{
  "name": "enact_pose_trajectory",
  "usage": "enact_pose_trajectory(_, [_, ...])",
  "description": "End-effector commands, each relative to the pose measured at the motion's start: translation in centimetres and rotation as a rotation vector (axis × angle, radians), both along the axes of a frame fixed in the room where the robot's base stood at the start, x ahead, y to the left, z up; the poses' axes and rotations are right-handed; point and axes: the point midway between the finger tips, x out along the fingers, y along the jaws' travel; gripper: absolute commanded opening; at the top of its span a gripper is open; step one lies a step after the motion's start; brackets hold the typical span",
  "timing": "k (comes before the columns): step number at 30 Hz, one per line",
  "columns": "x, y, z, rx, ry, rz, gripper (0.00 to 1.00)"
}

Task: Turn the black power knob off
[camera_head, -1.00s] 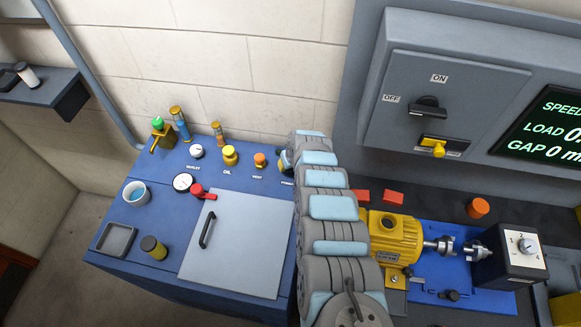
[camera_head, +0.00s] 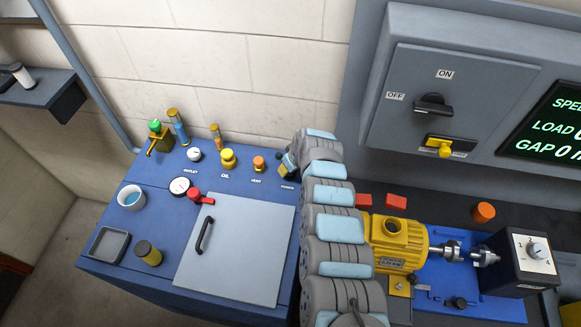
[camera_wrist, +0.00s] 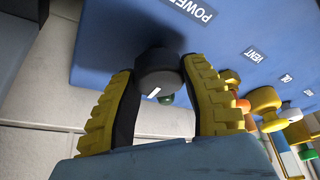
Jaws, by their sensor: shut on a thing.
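The black power knob (camera_wrist: 158,70) shows in the wrist view below the POWER label, on the blue panel. It is round and dark with a white pointer mark on its near face. My gripper (camera_wrist: 157,80) has its two yellow ribbed fingers on either side of the knob, shut on it. In the head view my gripper (camera_head: 288,168) is at the panel's back right corner, by the POWER label (camera_head: 287,187). There the knob is hidden by the gripper and arm.
The blue bench (camera_head: 150,215) also carries a yellow oil knob (camera_head: 228,158), an orange vent knob (camera_head: 259,163), a white outlet knob (camera_head: 194,154) and a red-handled valve (camera_head: 196,197). A yellow motor (camera_head: 398,243) stands right of my arm. The wall is close behind.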

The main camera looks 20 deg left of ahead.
Motion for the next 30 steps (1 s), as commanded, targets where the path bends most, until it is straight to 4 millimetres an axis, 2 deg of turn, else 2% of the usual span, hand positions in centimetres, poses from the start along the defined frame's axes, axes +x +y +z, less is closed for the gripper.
enact_pose_trajectory(1, [-0.1, -0.1, -0.2, -0.002, 0.001, 0.000, 0.10])
enact_pose_trajectory(2, [-0.1, 0.0, -0.1, -0.002, 0.001, 0.000, 0.55])
enact_pose_trajectory(4, [0.0, 0.0, -0.1, -0.002, 0.001, 0.000, 0.75])
enact_pose_trajectory(17, [0.0, -0.2, 0.2, 0.000, 0.000, -0.002, 0.76])
enact_pose_trajectory(30, [-0.6, -1.2, 3.0, 0.000, -0.003, -0.002, 0.76])
